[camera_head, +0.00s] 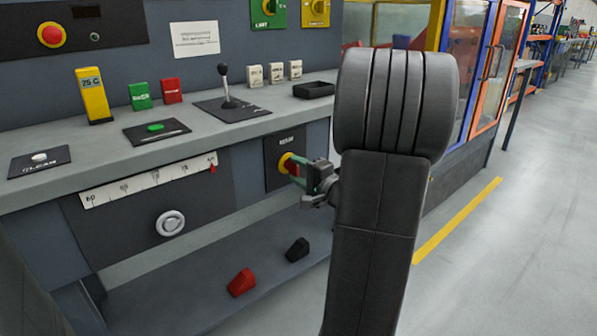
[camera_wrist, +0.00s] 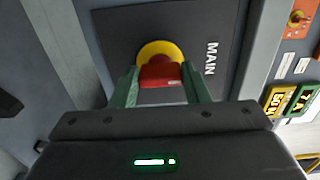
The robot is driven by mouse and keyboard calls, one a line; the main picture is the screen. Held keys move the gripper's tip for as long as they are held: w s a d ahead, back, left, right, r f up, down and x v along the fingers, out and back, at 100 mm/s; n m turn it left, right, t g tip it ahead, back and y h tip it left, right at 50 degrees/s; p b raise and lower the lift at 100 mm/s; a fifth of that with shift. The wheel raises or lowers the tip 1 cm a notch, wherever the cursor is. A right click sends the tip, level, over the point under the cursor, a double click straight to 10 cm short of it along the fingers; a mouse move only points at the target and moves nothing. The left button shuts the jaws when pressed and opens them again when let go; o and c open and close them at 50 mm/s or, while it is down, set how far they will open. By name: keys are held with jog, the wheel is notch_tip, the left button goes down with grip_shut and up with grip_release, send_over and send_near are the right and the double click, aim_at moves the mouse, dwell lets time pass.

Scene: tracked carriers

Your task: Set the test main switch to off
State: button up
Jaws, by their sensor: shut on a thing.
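The main switch is a red knob (camera_wrist: 160,74) on a yellow disc (camera_wrist: 158,48), set in a dark plate (camera_wrist: 206,22) lettered MAIN. In the head view the red knob (camera_head: 291,166) is on the front face of the console, below the shelf's right end. My gripper (camera_head: 291,169) reaches it from the right. In the wrist view its green fingers (camera_wrist: 161,88) stand on both sides of the knob, shut on it. The fingers and my gripper body hide part of the knob, and I cannot read its off mark.
Above is a shelf (camera_head: 120,151) with a lever (camera_head: 226,88), a yellow block (camera_head: 93,95) and several small blocks. A scale (camera_head: 150,180) and a round dial (camera_head: 170,223) are to the left. Red (camera_head: 242,282) and black (camera_head: 297,250) wedges lie below. Open floor is at right.

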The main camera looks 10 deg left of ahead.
jog(key=o, duration=1)
jog(key=shift+d, duration=0.1)
jog(key=shift+p+v, duration=1.45)
jog(key=shift+v, duration=5.45)
jog(key=b+x, duration=0.3)
jog(key=x, duration=1.1)
